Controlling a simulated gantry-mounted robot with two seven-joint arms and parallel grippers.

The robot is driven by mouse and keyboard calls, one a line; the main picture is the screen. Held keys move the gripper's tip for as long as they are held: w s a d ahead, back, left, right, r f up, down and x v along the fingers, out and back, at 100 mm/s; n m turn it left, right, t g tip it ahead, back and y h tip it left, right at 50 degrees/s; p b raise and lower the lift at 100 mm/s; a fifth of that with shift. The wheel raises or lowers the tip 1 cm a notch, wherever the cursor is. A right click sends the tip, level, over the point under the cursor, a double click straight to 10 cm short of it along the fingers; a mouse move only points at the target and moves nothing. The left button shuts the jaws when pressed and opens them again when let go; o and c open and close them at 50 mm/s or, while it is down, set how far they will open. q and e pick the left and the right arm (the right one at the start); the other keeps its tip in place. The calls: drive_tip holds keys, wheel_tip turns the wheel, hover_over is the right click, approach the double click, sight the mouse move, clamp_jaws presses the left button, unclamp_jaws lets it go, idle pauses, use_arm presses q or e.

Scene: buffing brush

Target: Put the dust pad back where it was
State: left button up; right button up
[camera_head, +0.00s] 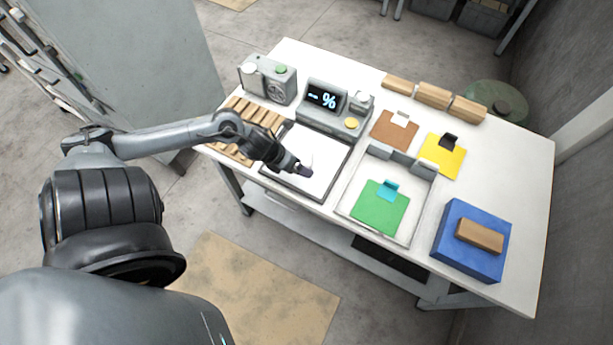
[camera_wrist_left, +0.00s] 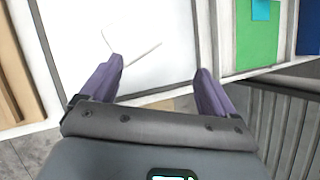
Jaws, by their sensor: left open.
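Which thing is the dust pad is not certain. A green pad (camera_head: 379,212) with a teal tab lies in a white tray (camera_head: 345,209); its edge also shows in the left wrist view (camera_wrist_left: 257,40). A brown pad (camera_head: 391,134) with a white tab and a yellow pad (camera_head: 445,160) with a black tab lie behind it on the table. My left gripper (camera_head: 301,170) is open and empty over a dark-framed white panel (camera_head: 325,150). In the left wrist view, a faint white square (camera_wrist_left: 132,42) lies on the panel ahead of the purple fingers (camera_wrist_left: 158,78). My right gripper is not in view.
A display unit (camera_head: 325,97) and a grey box (camera_head: 266,80) stand behind the panel. A slatted wooden rack (camera_head: 232,150) lies to its left. A blue block (camera_head: 462,262) with a brown block (camera_head: 480,236) on top stands at right. Several wooden blocks (camera_head: 433,96) line the back.

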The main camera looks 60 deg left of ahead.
use_arm(q)
drive_tip(key=s+d+r+n+g, duration=0.1)
drive_tip(key=s+d+r+n, duration=0.1)
drive_tip(key=d+n, duration=0.8)
drive_tip(key=s+d+r+n+g, duration=0.1)
drive_tip(key=s+d+n, duration=0.4)
drive_tip(key=n, duration=1.5)
drive_tip(key=d+r, duration=0.1)
drive_tip(key=d, duration=0.4)
drive_tip(key=shift+s+d+n+g+y, duration=0.25)
drive_tip(key=shift+d+n+g+y, duration=0.05)
drive_tip(key=shift+n+g+y, duration=0.1)
